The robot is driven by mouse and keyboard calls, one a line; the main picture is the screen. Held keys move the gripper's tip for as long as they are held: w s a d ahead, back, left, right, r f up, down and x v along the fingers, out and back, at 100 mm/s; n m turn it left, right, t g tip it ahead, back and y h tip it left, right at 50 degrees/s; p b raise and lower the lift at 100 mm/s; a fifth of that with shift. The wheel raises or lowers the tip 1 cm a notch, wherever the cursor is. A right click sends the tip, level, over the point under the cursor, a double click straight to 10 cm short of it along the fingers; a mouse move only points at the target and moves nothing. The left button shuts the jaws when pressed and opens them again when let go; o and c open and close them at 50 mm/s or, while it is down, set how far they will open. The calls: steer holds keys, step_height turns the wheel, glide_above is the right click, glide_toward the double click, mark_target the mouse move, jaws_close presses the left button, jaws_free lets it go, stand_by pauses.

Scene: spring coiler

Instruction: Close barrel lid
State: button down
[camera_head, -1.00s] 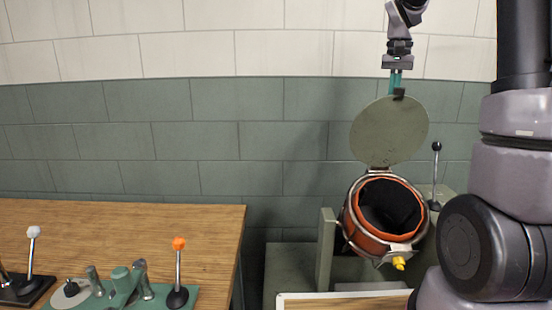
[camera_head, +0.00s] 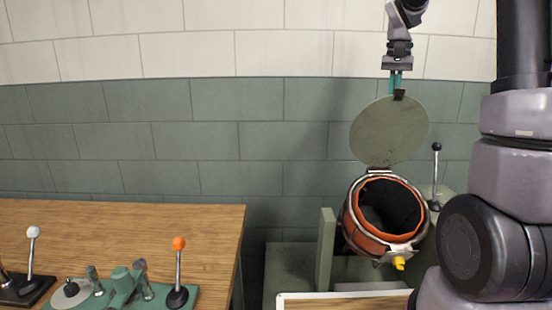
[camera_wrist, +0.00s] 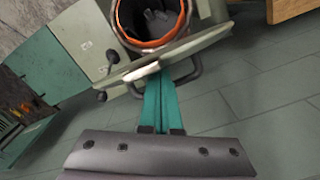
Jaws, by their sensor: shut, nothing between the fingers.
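The orange barrel (camera_head: 365,236) has a dark inside and stands tilted, its open mouth facing me. Its round grey-green lid (camera_head: 385,135) stands raised above the mouth on the hinge side. My gripper (camera_head: 396,90) is at the lid's top edge, by a small dark handle, with its teal fingers pointing down. In the wrist view the closed teal fingers (camera_wrist: 158,105) reach to the lid (camera_wrist: 190,52), seen nearly edge-on, beside its dark looped handle (camera_wrist: 196,70). Nothing is held; the exact fingertip contact is hidden. The barrel's orange rim (camera_wrist: 150,43) shows beyond the lid.
A black-knobbed lever (camera_head: 436,165) stands right of the barrel. A wooden table (camera_head: 120,225) at left carries levers with white (camera_head: 33,232) and orange (camera_head: 179,243) knobs. A green upright plate (camera_head: 326,250) stands left of the barrel. The tiled wall is behind.

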mark_target(395, 112)
steer(key=shift+f, duration=1.6)
steer(key=shift+s+r, duration=0.25)
steer(key=shift+s, duration=0.3)
steer(key=shift+s+r, duration=0.25)
steer(key=shift+s, duration=0.3)
steer(key=shift+s, duration=0.1)
steer(key=shift+s+r, duration=0.25)
steer(key=shift+s, duration=0.9)
steer(key=shift+s+r, duration=0.25)
steer(key=shift+s, duration=1)
steer(key=s, duration=0.4)
steer(key=shift+s+r, duration=0.3)
steer(key=shift+r, duration=0.05)
